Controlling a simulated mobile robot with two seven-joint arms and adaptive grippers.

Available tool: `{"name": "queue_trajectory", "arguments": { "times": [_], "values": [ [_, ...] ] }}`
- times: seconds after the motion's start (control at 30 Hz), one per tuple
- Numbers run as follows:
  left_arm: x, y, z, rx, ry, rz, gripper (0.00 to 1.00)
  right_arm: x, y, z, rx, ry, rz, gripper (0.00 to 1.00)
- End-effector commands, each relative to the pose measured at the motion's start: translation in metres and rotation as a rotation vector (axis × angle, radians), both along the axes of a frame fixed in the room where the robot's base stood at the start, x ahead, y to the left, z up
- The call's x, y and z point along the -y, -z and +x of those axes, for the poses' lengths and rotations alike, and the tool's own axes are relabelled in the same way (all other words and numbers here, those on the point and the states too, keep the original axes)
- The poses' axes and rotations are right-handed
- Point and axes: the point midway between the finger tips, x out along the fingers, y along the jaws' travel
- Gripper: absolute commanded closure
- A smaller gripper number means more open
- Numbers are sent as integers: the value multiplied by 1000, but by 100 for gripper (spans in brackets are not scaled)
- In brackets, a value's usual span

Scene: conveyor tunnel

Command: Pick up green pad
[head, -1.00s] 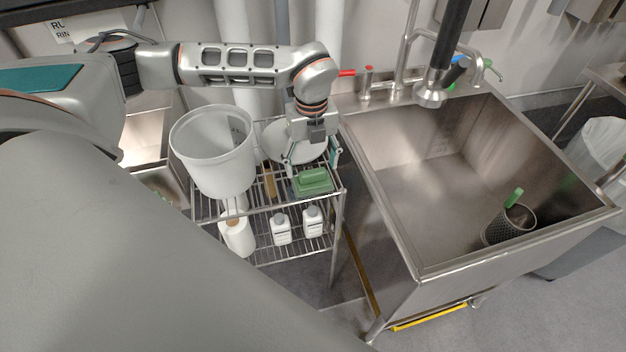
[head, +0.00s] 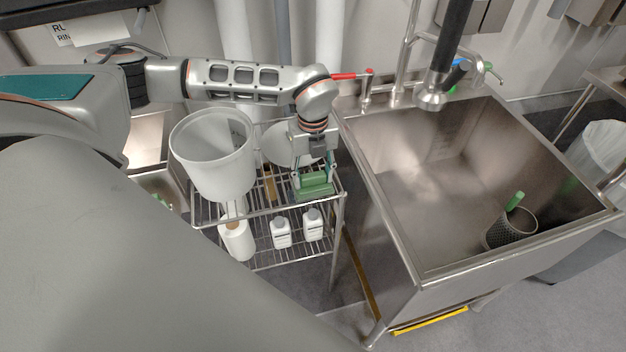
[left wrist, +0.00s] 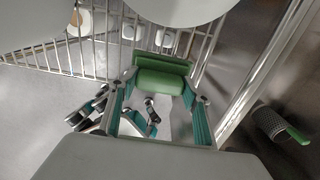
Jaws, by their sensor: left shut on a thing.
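The green pad (head: 314,185) is at the top shelf of the wire rack, near its right front corner. It is a block with a raised grip along its top. My left gripper (head: 314,177) points down over it and is shut on it. In the left wrist view, the pad (left wrist: 160,80) sits between the tips of the two teal-lined fingers. I cannot tell whether the pad still touches the shelf. Teal and silver gripper parts low in the left wrist view seem to be my right gripper (left wrist: 122,112); its jaws are unclear.
A white bucket (head: 214,158) stands left on the rack (head: 270,214), with a round pale item (head: 277,140) behind the pad. The steel sink (head: 420,185) is close on the right, holding a mesh cup (head: 511,228).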

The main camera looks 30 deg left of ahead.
Motion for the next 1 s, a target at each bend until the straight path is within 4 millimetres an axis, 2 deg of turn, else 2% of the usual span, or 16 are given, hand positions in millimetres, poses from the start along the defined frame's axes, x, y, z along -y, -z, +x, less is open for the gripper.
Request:
{"name": "queue_trajectory", "arguments": {
  "times": [0.17,0.37,0.47,0.8,1.0],
  "values": [
    [0,-6,1,2,0,-1,74,0,-1,0,1,0,0,79],
    [0,-30,1,4,-1,0,74,0,-4,1,3,0,0,79],
    [0,-52,2,6,0,0,74,0,-6,2,3,0,0,79],
    [0,-145,1,5,-1,0,74,0,-13,3,8,0,0,79],
    [0,-182,1,4,0,0,74,0,-15,4,10,0,-1,79]
  ]
}}
